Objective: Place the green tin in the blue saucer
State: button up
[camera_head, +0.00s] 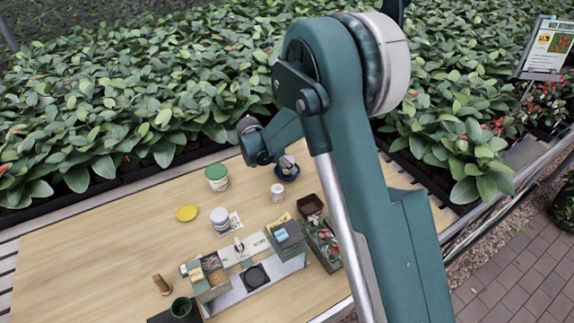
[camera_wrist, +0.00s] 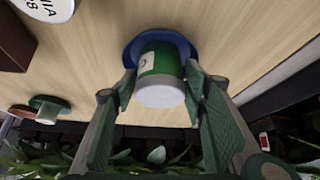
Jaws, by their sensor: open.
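The green tin (camera_wrist: 160,62), with a white end facing the camera, stands on or in the blue saucer (camera_wrist: 132,47) in the wrist view. It sits between my gripper's (camera_wrist: 161,80) two fingers, which are open on either side of it. Whether a finger touches it is hard to tell. In the head view the blue saucer (camera_head: 293,175) shows at the back of the table, partly hidden under my gripper (camera_head: 285,164); the tin is hard to make out there.
A white tub with a green lid (camera_head: 216,177), a yellow dish (camera_head: 187,213), a white jar (camera_head: 220,218) and a small white pot (camera_head: 278,192) stand nearby. A grey organizer (camera_head: 255,275) and dark brown box (camera_head: 310,205) are in front. Bare wood lies left. Plants line the back.

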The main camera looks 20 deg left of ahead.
jog(key=p+v, duration=0.1)
jog(key=v, duration=1)
jog(key=shift+r, duration=0.1)
dwell(0.6)
jog(key=s+d+r+n+y, duration=0.1)
jog(key=s+d+r, duration=0.2)
jog(key=d+r, duration=0.55)
jog(key=s+d+r+n, duration=0.1)
jog(key=s+d+r, duration=0.35)
jog(key=d, duration=0.75)
jog(key=s+d+r+n+y, duration=0.1)
jog(key=s+d+r+n, duration=0.1)
jog(key=d+r, duration=0.65)
jog(key=s+d+n+t+y, duration=0.1)
jog(key=s+d, duration=0.9)
jog(key=s, duration=0.3)
jog(key=s+d+n+t, duration=0.1)
jog(key=s+d+n, duration=0.1)
jog(key=s+d, duration=0.8)
jog(key=s, duration=0.2)
jog(key=shift+s+d+f+y, duration=0.3)
jog(key=shift+s+f+y, duration=0.1)
